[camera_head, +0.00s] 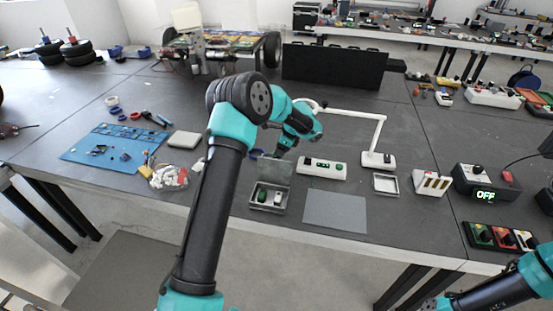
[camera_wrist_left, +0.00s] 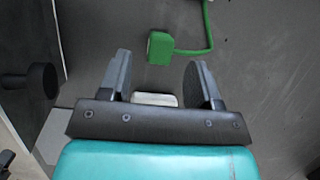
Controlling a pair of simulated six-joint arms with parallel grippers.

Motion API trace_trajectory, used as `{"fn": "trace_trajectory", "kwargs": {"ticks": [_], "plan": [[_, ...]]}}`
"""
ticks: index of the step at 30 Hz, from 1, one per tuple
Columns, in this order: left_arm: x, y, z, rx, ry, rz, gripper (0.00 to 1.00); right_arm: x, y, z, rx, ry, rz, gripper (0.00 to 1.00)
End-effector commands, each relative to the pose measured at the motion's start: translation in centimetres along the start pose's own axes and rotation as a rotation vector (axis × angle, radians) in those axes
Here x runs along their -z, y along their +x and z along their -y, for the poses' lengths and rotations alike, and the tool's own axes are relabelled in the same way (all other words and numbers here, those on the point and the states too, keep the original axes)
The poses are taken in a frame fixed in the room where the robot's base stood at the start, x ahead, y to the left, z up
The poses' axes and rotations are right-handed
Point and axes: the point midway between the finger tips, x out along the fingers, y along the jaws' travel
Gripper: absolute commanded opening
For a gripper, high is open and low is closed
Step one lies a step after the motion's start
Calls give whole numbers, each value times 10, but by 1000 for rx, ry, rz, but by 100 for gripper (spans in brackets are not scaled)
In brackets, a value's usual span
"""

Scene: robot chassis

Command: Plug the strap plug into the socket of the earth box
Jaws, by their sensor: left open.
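A green plug (camera_wrist_left: 159,48) with a green strap or cable curving up and right from it lies on a dark grey surface in the left wrist view. My left gripper (camera_wrist_left: 160,64) is open, and the plug shows beyond and between its fingertips, not clasped. A small pale block (camera_wrist_left: 155,99) shows between the fingers near the palm. In the head view my left arm reaches over the table and its fingers are mostly hidden. I cannot tell for certain which thing is the earth box. An open grey box (camera_head: 256,203) holds a green and a white piece. My right gripper is out of view.
A white socket strip (camera_head: 322,168) and a white lamp-like stand (camera_head: 378,159) are right of the open box. A grey mat (camera_head: 335,212) lies in front. A blue mat (camera_head: 112,148) and a bag of parts (camera_head: 168,177) are left. An OFF display unit (camera_head: 484,184) stands right.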

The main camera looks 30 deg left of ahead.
Motion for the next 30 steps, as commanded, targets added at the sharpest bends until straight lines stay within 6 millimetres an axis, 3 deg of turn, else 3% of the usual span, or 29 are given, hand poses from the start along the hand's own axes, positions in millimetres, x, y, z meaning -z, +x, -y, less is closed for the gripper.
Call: {"fn": "trace_trajectory", "kwargs": {"ticks": [9,25,30], "plan": [[-1,40,0,-2,1,-1,57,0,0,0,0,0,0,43],[-1,43,0,0,1,-1,57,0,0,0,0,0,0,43],[-1,43,0,0,1,-1,41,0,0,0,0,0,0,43]]}}
